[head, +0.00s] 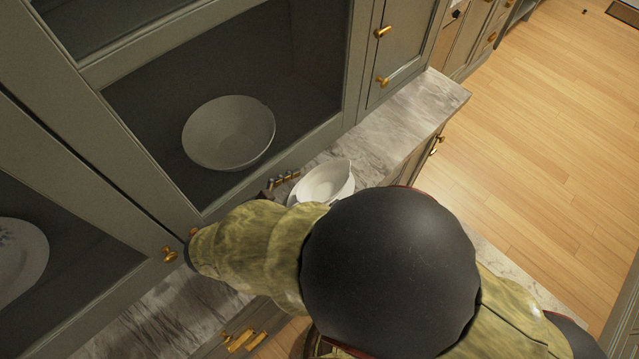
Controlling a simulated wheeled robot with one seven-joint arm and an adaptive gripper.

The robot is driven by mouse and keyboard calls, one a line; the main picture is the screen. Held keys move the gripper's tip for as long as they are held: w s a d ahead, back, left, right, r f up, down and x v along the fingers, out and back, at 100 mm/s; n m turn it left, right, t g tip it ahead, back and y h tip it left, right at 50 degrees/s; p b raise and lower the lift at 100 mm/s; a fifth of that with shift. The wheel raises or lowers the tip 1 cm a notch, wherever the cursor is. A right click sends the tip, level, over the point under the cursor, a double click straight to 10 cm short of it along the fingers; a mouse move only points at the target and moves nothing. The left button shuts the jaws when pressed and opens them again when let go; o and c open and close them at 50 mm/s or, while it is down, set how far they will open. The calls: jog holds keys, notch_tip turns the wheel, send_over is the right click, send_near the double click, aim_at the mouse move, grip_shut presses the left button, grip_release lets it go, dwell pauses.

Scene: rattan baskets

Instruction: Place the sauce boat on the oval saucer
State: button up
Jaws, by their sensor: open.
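The white sauce boat (325,181) is on the marble counter side, just beyond my arm, in the head view. A second pale rim, which looks like the oval saucer (347,191), shows at its lower right edge. The sauce boat overlaps this rim from here. I cannot tell whether it rests fully on it, because my arm covers their near side.
A marble counter (420,98) runs below grey cabinets. A small dark object with gold parts (284,180) lies beside the sauce boat. Wooden floor (540,130) is open at right.

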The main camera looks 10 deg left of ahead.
jog(key=p+v, duration=0.2)
jog(key=v, duration=0.7)
jog(key=d+r+m+g+y, duration=0.2)
jog(key=d+r+m+y, duration=0.2)
jog(key=d+m, duration=1)
jog(key=d+r+m+g+y, duration=0.2)
jog(key=d+r+m+y, duration=0.2)
jog(key=d+r+m, duration=0.7)
jog(key=w+d+m, duration=0.1)
jog(key=d+m, duration=0.1)
jog(key=d, duration=0.3)
jog(key=shift+r+m+g+y, duration=0.15)
jog(key=shift+m+g+y, duration=0.15)
jog(key=shift+m+y, duration=0.1)
jog(key=shift+c, duration=0.8)
